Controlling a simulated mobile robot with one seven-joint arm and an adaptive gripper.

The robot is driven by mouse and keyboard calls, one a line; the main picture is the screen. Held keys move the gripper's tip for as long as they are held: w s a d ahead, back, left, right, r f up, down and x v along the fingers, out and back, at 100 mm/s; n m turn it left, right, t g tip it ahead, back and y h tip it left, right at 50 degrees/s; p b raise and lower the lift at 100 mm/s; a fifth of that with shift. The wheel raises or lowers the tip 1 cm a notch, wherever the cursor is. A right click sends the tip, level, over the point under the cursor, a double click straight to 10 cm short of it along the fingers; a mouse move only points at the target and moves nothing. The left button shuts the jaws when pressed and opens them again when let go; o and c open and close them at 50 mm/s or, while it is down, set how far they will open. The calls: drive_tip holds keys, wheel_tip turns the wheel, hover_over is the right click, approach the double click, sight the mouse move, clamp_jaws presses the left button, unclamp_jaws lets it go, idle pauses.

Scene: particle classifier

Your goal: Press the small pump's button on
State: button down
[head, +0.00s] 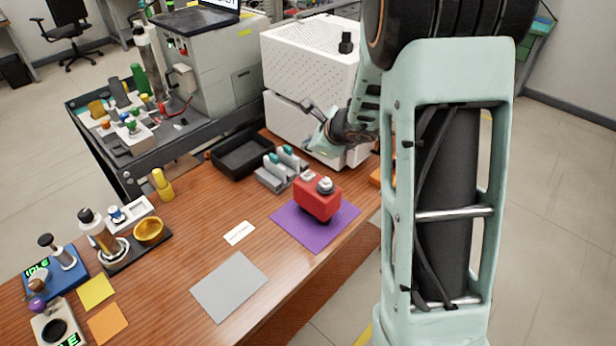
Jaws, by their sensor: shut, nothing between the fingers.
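A red box-shaped unit (318,200), which looks like the small pump, sits on a purple mat (290,229) near the table's right edge. Its top carries a pale round knob or button (325,184) and a small light part beside it. I cannot read any on/off sign on it. My gripper (316,138) is beyond and above the red unit, in front of the white perforated cabinet, clear of the unit. Its fingers point left and look shut and empty. My forearm fills the right of the view and hides what is behind it.
A grey rack (277,181) with teal-topped parts and a black tray (240,159) stand left of the red unit. White perforated cabinets (311,65) are behind. A grey sheet (229,287) lies in front. Devices reading "IDLE", including a blue one (68,284), stand far left.

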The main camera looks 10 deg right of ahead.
drive_tip(key=b, duration=0.5)
hover_over(306, 173)
drive_tip(key=s, duration=0.2)
drive_tip(key=f, duration=0.6)
drive_tip(key=shift+w+d+f, duration=0.15)
drive_tip(key=shift+w+d, duration=0.05)
drive_tip(key=shift+d, duration=0.05)
drive_tip(key=shift+f+b, duration=0.7)
drive_tip(key=shift+f+b, duration=0.4)
drive_tip(key=shift+b, duration=0.25)
drive_tip(key=shift+f+b, duration=0.85)
drive_tip(key=shift+b, duration=0.15)
idle(0.6)
drive_tip(key=shift+r, duration=0.1)
drive_tip(key=shift+r+p, duration=1.05)
drive_tip(key=shift+r, duration=0.15)
drive_tip(key=shift+r, duration=0.1)
drive_tip(key=shift+r+p, duration=2)
drive_tip(key=shift+r, duration=0.4)
